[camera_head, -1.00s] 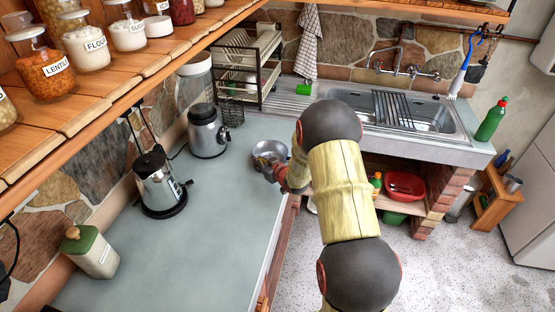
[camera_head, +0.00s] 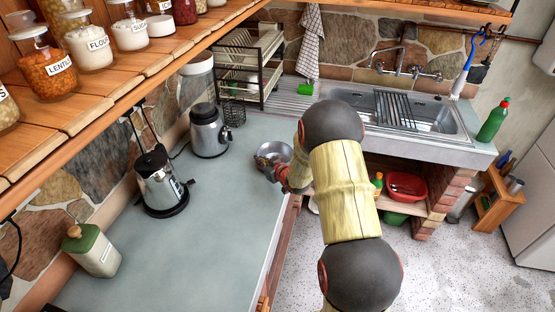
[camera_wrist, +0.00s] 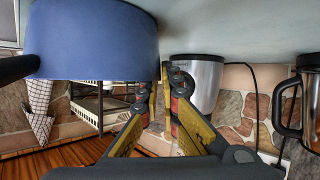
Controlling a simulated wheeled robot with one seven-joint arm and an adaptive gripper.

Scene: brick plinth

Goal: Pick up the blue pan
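The blue pan (camera_wrist: 95,40) fills the upper left of the wrist view, which is upside down. A dark handle (camera_wrist: 18,68) sticks out at its left. In the head view the pan (camera_head: 284,149) stands on the counter with its grey inside showing. My gripper (camera_wrist: 171,75) is at the pan's right edge in the wrist view, its fingertips close together. In the head view my gripper (camera_head: 268,163) reaches over the pan's near side. Whether the fingers have the pan's wall between them is hidden.
A coffee maker (camera_head: 208,132) and a kettle (camera_head: 160,185) stand left of the pan on the counter (camera_head: 215,225). A dish rack (camera_head: 248,62) is behind, the sink (camera_head: 445,118) to the right. A low wooden shelf (camera_head: 80,90) with jars overhangs the left.

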